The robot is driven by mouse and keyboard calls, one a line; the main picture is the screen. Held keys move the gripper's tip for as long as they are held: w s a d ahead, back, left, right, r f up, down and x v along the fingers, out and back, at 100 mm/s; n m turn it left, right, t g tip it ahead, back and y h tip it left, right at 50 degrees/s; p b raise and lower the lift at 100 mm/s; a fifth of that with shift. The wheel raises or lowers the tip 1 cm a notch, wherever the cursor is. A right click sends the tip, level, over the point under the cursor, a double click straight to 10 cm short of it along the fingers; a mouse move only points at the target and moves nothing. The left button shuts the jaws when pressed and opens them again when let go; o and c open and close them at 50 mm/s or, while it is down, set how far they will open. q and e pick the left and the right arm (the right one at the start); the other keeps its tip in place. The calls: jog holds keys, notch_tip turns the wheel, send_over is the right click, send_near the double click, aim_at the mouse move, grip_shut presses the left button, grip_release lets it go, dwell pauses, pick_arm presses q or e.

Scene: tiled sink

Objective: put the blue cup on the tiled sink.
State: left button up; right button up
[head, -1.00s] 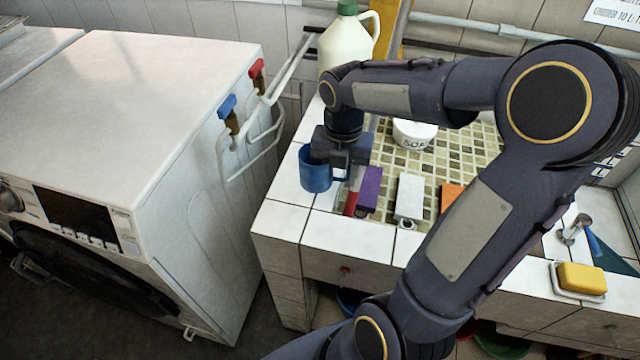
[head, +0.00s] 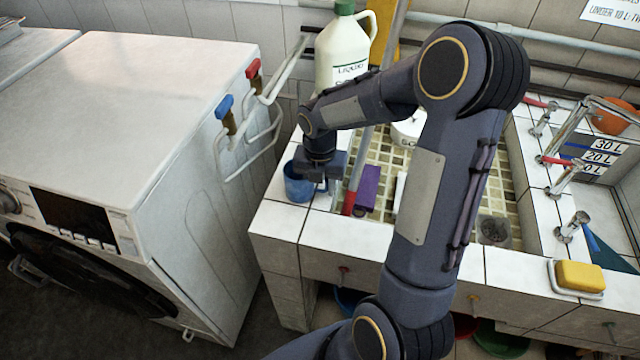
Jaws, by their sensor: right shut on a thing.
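The blue cup (head: 298,184) is upright over the white tiled rim at the left end of the tiled sink (head: 345,236). I cannot tell whether its base touches the tiles. My right gripper (head: 322,183) points down at the cup's right side and is shut on it, apparently at the handle. The fingertips are small and partly hidden. My right arm crosses in front of the sink's middle and hides part of it. My left gripper is not in the view.
A red-ended stick (head: 350,202) and a purple box (head: 368,188) are just right of the gripper. A large liquid jug (head: 342,55) stands behind. A white washing machine (head: 150,130) is at left, across a gap. Yellow soap (head: 579,275) lies on the right rim.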

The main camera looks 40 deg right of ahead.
jog(key=shift+f, duration=0.2)
jog(key=o, duration=1.1)
jog(key=shift+o, duration=0.2)
jog(key=shift+r, duration=0.1)
notch_tip(320, 180, up, 11)
jog(key=shift+r+p, duration=0.1)
jog(key=shift+p, duration=0.3)
jog(key=shift+s+r, duration=0.15)
jog(key=shift+r, duration=0.4)
jog(key=s+a+m+t+y, duration=0.1)
jog(key=s+a+m+t, duration=0.1)
jog(key=s+m, duration=0.4)
jog(key=s+a+r+m+t+y, duration=0.1)
jog(key=s+a+m, duration=0.4)
jog(key=m, duration=0.8)
jog(key=s+a+m+t+y, duration=0.1)
jog(key=s+a+m+t, duration=0.1)
jog(key=s+m, duration=0.5)
jog(key=shift+a+r+m+t+y, duration=0.35)
jog(key=shift+a+m, duration=0.4)
jog(key=shift+m, duration=0.45)
